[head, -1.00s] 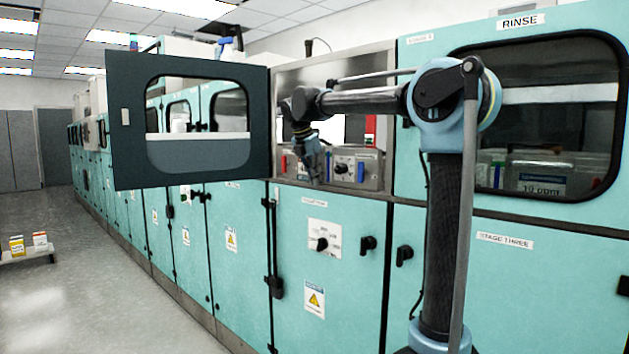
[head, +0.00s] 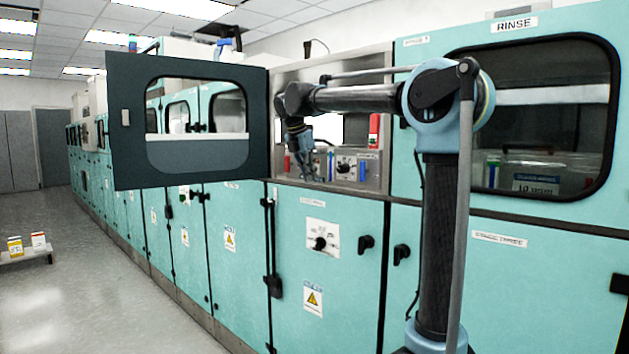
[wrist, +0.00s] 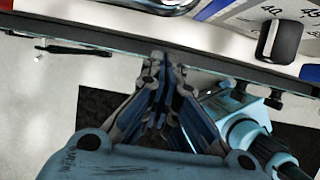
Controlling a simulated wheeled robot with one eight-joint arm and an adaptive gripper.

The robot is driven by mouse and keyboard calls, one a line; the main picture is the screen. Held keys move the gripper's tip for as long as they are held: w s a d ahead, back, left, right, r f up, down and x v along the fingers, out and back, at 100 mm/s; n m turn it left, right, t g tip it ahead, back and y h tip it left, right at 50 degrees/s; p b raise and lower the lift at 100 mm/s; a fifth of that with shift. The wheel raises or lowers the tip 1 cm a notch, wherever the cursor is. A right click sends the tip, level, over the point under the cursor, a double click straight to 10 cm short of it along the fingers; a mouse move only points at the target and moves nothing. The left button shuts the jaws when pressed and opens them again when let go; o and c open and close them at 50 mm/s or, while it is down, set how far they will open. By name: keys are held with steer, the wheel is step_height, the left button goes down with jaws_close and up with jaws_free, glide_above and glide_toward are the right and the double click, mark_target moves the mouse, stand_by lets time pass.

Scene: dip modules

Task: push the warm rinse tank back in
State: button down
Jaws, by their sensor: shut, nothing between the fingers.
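No readable label shows which front is the warm rinse tank. My gripper (head: 306,178) hangs in front of these fronts, partly covering the left one. In the wrist view my gripper (wrist: 162,60) is shut and empty, its tips close to a front edge. A dial knob (wrist: 279,42) with numbers lies up and right of them. Contact cannot be told.
A dark-framed window door (head: 190,172) stands open left of the bay. The closed RINSE window (head: 545,120) is to the right. Latches and a knob (head: 366,243) stick out from the lower doors. The left aisle floor (head: 90,290) is mostly clear, with a low cart (head: 25,254).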

mark_target(317, 184)
steer(key=a+v, duration=0.1)
steer(key=v, duration=0.7)
steer(key=x, duration=1)
steer(key=shift+w+f, duration=0.15)
steer(key=shift+w, duration=0.1)
steer(key=shift+w+d, duration=0.7)
steer(key=shift+w, duration=0.25)
steer(key=shift+w+d, duration=0.45)
steer(key=shift+w, duration=0.15)
